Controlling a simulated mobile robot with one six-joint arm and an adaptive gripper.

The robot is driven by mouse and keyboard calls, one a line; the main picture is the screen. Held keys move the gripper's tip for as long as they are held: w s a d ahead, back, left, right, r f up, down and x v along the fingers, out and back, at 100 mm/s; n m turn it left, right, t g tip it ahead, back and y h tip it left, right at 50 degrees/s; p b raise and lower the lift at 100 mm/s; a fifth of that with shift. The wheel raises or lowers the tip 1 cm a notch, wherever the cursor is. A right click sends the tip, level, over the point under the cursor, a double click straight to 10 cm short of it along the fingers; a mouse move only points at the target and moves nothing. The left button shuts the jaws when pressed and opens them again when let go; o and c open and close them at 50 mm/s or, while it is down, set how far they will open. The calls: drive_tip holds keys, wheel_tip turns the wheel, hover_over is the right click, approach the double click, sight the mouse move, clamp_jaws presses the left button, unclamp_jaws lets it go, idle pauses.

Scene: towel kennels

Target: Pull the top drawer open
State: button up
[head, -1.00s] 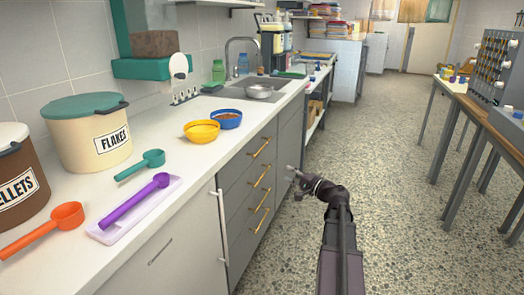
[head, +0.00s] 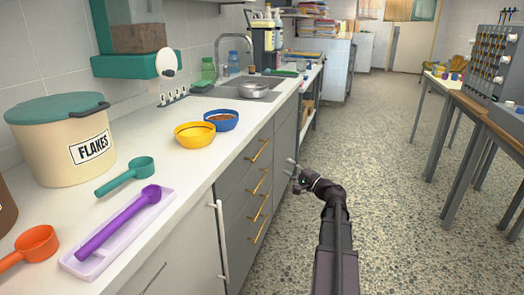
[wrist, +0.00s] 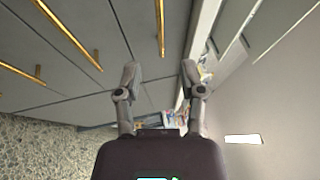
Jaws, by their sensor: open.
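The top drawer (head: 252,158) is the uppermost of several grey drawers under the white counter. It looks shut, with a slim gold bar handle (head: 259,150). In the wrist view this handle (wrist: 161,28) lies ahead of the fingers, in line with the gap between them. My gripper (head: 291,168) is to the right of the drawer fronts in the head view, open and empty. In the wrist view my gripper (wrist: 160,74) has its fingers spread, apart from the handle.
The counter edge (wrist: 200,50) runs close to one finger in the wrist view. Lower drawer handles (wrist: 70,35) show to the left. A cupboard with a pale upright handle (head: 220,245) stands nearer. The speckled floor (head: 390,190) is clear, with a table (head: 455,95) at right.

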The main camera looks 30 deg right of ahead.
sight(261, 150)
drive_tip(key=shift+w, duration=0.15)
drive_tip(key=p+x, duration=0.2)
drive_tip(key=x, duration=1.1)
drive_tip(key=shift+w, duration=0.2)
clamp_jaws()
